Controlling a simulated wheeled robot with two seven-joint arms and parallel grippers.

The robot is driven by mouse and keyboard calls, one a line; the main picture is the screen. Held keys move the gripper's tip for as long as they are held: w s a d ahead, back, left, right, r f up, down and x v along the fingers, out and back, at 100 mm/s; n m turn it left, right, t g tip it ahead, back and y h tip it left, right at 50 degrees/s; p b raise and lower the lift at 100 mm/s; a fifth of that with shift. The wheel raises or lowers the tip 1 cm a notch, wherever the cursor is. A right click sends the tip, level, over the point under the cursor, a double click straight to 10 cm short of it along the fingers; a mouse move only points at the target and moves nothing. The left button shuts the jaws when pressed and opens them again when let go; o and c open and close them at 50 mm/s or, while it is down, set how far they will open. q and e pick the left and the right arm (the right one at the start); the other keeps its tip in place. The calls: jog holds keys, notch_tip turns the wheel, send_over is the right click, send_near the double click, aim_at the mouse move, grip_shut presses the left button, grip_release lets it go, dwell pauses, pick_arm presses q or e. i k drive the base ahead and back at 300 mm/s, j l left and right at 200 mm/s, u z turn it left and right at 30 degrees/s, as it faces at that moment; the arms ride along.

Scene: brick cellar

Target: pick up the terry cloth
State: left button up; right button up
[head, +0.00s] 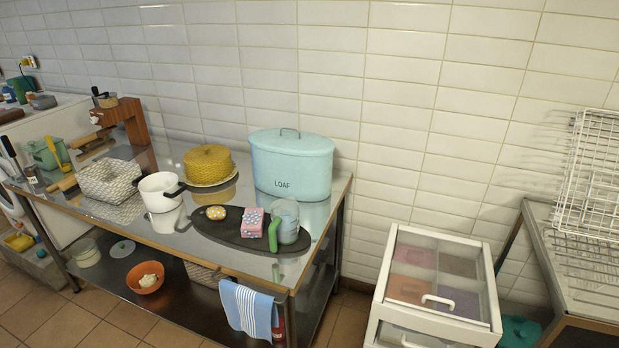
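A blue and white striped cloth (248,308) hangs over the front edge of the steel table near its right corner. It looks like the terry cloth; its upper end goes over a rail or edge. Something red shows partly behind its right side. Neither of my grippers is in the head view, and nothing is touching the cloth.
An orange bowl (146,277) is on the lower shelf. A white drawer cabinet (390,322) stands right.

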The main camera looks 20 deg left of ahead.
aim_at(253, 224)
jog(key=k+j, duration=0.1)
jog(key=j, duration=0.3)
jog(key=k+j, duration=0.15)
jog(key=j, duration=0.3)
jog(key=k+j+z, duration=0.1)
jog(key=j, duration=0.3)
